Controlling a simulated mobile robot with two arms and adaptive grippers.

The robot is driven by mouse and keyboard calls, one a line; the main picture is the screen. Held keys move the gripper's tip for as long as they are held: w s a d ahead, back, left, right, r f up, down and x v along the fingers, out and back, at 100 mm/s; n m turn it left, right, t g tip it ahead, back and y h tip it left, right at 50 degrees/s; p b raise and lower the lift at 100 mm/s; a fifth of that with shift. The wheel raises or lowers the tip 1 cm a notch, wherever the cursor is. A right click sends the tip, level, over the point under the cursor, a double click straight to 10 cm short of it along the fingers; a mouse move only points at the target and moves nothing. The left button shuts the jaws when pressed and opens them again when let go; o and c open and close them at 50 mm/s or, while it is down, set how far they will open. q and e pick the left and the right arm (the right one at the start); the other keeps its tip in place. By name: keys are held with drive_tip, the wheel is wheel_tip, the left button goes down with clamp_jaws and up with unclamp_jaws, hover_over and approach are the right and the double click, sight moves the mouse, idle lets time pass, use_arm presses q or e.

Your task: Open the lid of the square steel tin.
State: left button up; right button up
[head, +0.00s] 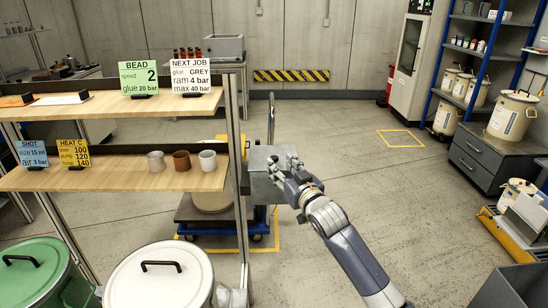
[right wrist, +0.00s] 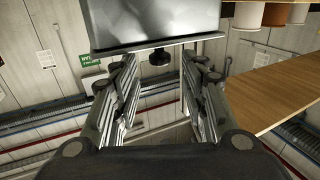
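The square steel tin (head: 262,186) is a grey metal box just right of the shelf end in the head view. Its shiny wall (right wrist: 150,22) fills the top of the right wrist view, where the scene appears upside down. The lid (right wrist: 165,46) is on the tin, and a black knob (right wrist: 159,57) sticks out from it. My right gripper (head: 280,160) is at the tin's top. In the right wrist view its fingers (right wrist: 160,75) are spread, with the knob between them and clear of both. What supports the tin is hidden. My left gripper is not in view.
The wooden shelf (head: 115,178) with three cups (head: 182,160) is close on the left. A pale drum (head: 211,197) stands on a trolley (head: 205,228) behind it. A white-lidded drum (head: 160,284) and a green-lidded drum (head: 32,270) are in front.

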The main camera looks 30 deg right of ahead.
sight(276, 160)
drive_tip(key=shift+w+d, duration=0.25)
drive_tip(key=shift+w, duration=1.2)
drive_tip(key=shift+w+d, duration=0.2)
drive_tip(key=shift+w, duration=1.25)
drive_tip(key=shift+c, duration=0.2)
clamp_jaws()
drive_tip(key=shift+f, duration=0.1)
